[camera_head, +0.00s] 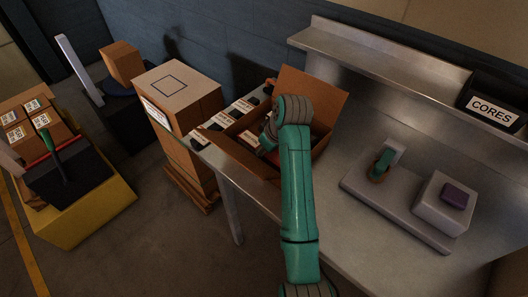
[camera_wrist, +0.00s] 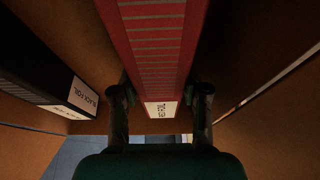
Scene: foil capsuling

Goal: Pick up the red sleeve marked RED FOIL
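In the wrist view, a red sleeve (camera_wrist: 155,45) with grey stripes runs from the top edge to between my gripper's fingers. Its near end has a white label (camera_wrist: 161,110), whose print is too small to read surely. My gripper (camera_wrist: 160,92) is open, one finger on each side of the sleeve, with narrow gaps showing. In the head view my arm reaches into an open cardboard box (camera_head: 322,92). My fingers and most of the box's contents are hidden there by my arm.
A dark sleeve labelled BLACK FOIL (camera_wrist: 55,85) lies left of the red one, by the box wall. Brown box walls (camera_wrist: 265,85) are close on both sides.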

